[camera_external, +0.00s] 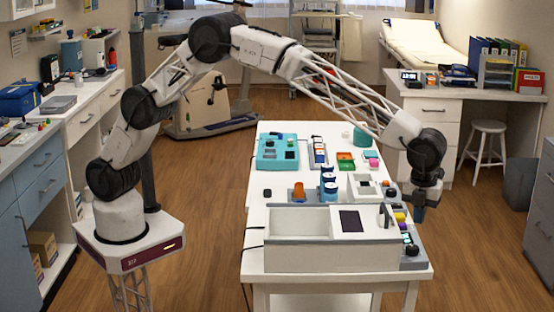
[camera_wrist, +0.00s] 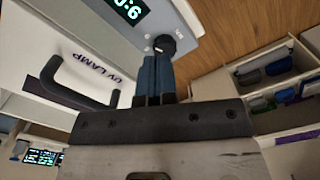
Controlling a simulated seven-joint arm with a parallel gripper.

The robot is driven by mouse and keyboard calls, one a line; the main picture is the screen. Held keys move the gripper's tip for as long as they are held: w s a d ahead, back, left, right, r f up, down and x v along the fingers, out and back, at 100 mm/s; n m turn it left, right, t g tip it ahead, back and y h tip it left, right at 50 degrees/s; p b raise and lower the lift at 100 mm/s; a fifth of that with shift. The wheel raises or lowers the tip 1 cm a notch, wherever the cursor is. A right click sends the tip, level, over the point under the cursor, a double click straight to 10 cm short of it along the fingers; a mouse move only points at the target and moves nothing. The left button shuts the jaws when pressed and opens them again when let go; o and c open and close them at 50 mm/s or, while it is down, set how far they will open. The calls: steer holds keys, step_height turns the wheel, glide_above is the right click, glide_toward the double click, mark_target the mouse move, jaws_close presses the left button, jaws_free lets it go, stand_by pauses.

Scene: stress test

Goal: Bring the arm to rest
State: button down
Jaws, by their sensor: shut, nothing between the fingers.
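My gripper (camera_external: 419,213) hangs at the right end of my arm, over the right side of the white table (camera_external: 258,190), pointing down. In the wrist view its blue fingers (camera_wrist: 156,62) are together, with nothing between them. Beyond the fingertips is a black knob (camera_wrist: 164,44) on a grey panel. I cannot tell whether the tips touch the knob. To the left in the wrist view is a white box labelled "UV LAMP" (camera_wrist: 40,62) with a black handle (camera_wrist: 75,90).
The white box (camera_external: 330,252) stands at the table's front, left of my gripper; its handle (camera_external: 384,215) sticks up. A knobbed panel (camera_external: 411,250) lies below my gripper. Behind are a teal device (camera_external: 277,151) and several small coloured items.

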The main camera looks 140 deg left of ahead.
steer(key=s+d+r+n, duration=0.2)
steer(key=s+d+r, duration=0.4)
steer(key=s+d, duration=0.3)
steer(key=s+d+r+n+t, duration=0.1)
steer(key=s+d+r+n, duration=0.2)
steer(key=s+d+r, duration=0.55)
steer(key=s+d+r+n, duration=0.2)
steer(key=s+d+r, duration=0.35)
steer(key=s, duration=0.55)
steer(key=s+d+f+n, duration=0.2)
steer(key=s+d, duration=0.2)
steer(key=s, duration=0.9)
steer(key=s+d+f+n+t, duration=0.1)
steer(key=s+d+f+n, duration=0.2)
steer(key=s, duration=1)
steer(key=s+d+f+n, duration=0.2)
steer(key=s+d, duration=0.3)
steer(key=s, duration=0.9)
steer(key=shift+d+f+n+t, duration=0.15)
steer(key=shift+d+n+t, duration=0.15)
steer(key=shift+d, duration=0.1)
steer(key=shift+w, duration=0.1)
